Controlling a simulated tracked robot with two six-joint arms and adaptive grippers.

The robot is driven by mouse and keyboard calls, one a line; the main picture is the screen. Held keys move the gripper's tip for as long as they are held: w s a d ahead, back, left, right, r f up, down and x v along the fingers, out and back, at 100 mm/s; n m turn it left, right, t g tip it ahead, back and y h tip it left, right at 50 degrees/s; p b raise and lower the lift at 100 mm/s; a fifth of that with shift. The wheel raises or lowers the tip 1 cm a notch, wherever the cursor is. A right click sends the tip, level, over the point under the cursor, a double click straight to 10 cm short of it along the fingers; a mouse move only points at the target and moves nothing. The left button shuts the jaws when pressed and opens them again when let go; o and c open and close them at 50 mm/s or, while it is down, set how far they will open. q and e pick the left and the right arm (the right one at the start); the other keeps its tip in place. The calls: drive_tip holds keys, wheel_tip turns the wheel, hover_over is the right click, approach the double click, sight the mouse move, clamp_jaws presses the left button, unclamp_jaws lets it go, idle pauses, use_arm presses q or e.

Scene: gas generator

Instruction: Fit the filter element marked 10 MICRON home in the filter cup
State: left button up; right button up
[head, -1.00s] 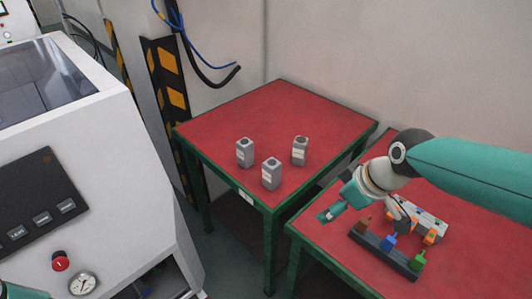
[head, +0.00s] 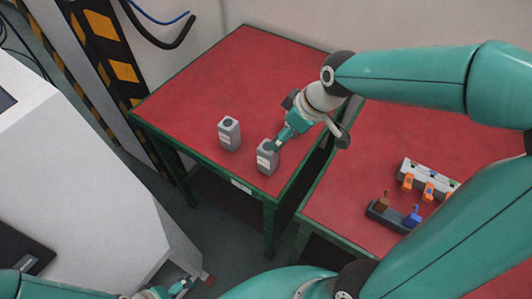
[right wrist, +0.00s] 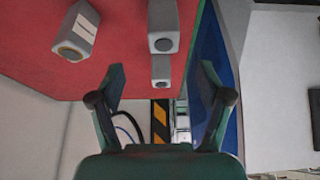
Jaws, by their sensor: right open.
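Three grey box-shaped filter elements stand upright on the left red table; their white labels are too small to read. In the head view one element (head: 229,136) stands to the left and another element (head: 267,160) is right by the tips of my right gripper (head: 280,142). The third is hidden there behind my right arm. The right wrist view shows all three: one with a brownish round end (right wrist: 77,32), one near the top middle (right wrist: 163,28) and a farther one (right wrist: 160,70). My right gripper (right wrist: 163,78) is open and empty. My left gripper (head: 178,287) is low at bottom left. I cannot identify the filter cup.
A second red table (head: 370,150) stands to the right. It holds a dark rack (head: 385,215) with coloured pieces and a grey block with orange parts (head: 427,184). A white machine (head: 75,170) stands at left. The left table's back is clear.

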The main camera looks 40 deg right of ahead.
sight(264, 152)
drive_tip(key=x, duration=0.7)
drive_tip(key=shift+a+x, duration=0.1)
drive_tip(key=shift+x, duration=1.45)
drive_tip(key=shift+a+x, duration=0.15)
drive_tip(key=shift+x, duration=1.4)
drive_tip(key=shift+r, duration=0.1)
drive_tip(key=c, duration=1.3)
